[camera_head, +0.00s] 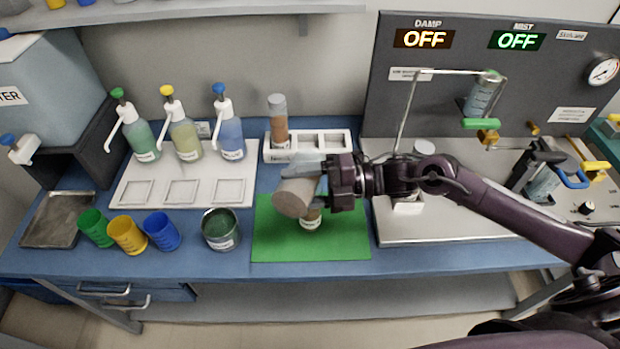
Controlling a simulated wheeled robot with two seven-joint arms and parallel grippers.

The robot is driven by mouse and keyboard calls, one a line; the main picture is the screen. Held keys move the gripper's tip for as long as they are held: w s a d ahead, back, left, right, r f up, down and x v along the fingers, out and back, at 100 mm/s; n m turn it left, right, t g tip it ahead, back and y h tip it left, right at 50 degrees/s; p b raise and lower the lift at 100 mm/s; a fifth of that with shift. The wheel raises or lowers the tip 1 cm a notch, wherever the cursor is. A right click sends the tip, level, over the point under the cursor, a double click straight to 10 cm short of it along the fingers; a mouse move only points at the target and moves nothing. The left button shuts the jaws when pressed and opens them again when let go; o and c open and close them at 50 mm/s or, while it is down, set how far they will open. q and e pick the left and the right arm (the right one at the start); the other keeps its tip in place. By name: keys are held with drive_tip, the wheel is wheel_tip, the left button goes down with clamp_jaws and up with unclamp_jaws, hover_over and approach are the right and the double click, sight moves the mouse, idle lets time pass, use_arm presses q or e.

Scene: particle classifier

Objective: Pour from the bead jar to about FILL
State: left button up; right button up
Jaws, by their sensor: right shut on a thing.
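My right gripper (318,180) comes in from the right and is shut on a jar (293,199). The jar is grey-brown and cylindrical, and it is tilted well over to the left above the green mat (268,243). A small container with a white label (311,223) stands on the mat just below the jar. Its top is partly hidden by the jar and gripper. I cannot make out any beads falling, the level inside, or a FILL mark. My left gripper is not in view.
A white rack (340,146) behind the mat holds one brown-filled tube (278,120). Left are three pump bottles (184,138), three coloured cups (127,235) and a dark-green-filled jar (220,230). A grey panel rig (455,95) stands at right. The mat's front is clear.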

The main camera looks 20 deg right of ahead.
drive_tip(key=shift+w+d+r+m, duration=0.1)
drive_tip(key=shift+w+r+m, duration=0.05)
drive_tip(key=shift+r+m, duration=0.2)
idle(1.5)
